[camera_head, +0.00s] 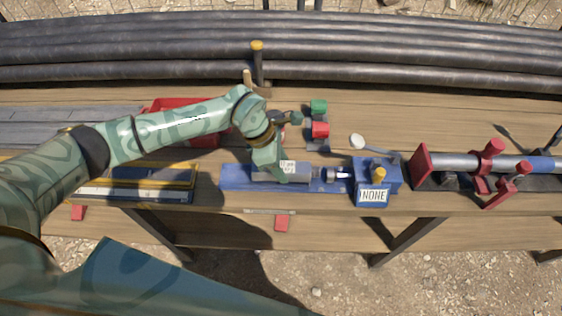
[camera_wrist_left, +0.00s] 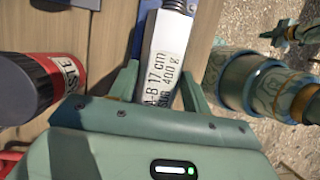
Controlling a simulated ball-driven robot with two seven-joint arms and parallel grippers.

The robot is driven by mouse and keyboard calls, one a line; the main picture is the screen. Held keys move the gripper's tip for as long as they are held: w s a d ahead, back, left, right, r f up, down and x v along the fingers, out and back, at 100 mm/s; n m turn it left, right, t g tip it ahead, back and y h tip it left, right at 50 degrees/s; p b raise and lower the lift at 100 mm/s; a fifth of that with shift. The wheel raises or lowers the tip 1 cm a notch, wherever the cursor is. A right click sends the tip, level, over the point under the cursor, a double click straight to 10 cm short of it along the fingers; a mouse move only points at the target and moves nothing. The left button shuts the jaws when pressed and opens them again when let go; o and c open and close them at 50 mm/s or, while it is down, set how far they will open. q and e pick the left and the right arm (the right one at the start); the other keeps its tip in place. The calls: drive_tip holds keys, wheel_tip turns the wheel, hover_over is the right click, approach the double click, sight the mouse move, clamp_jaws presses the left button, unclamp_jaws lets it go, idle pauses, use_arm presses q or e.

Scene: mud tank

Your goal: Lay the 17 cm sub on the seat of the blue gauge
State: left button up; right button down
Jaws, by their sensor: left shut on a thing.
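The sub (camera_head: 264,172) is a grey bar with a white label reading A-B, 17 cm, 400 g. In the left wrist view the sub (camera_wrist_left: 166,45) runs lengthwise between the two fingers. My left gripper (camera_head: 287,173) is shut on it. The blue gauge (camera_head: 232,184) has a long blue bed under the sub and a block at its right end with a display (camera_head: 373,196) reading NONE. The sub lines up along the bed, left of the silver plunger (camera_head: 340,174). I cannot tell whether it touches the seat.
A red tray (camera_head: 165,104) and yellow-edged case (camera_head: 183,184) lie left. A red-clamped pipe (camera_head: 455,161) lies right. Long dark pipes (camera_head: 400,50) line the back.

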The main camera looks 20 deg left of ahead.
use_arm(q)
drive_tip(key=shift+r, duration=0.1)
drive_tip(key=shift+f, duration=0.5)
idle(0.5)
drive_tip(key=o, duration=1.7)
drive_tip(key=shift+c, duration=0.2)
wheel_tip(320, 180, up, 7)
drive_tip(key=p, duration=0.5)
drive_tip(key=shift+s, duration=0.1)
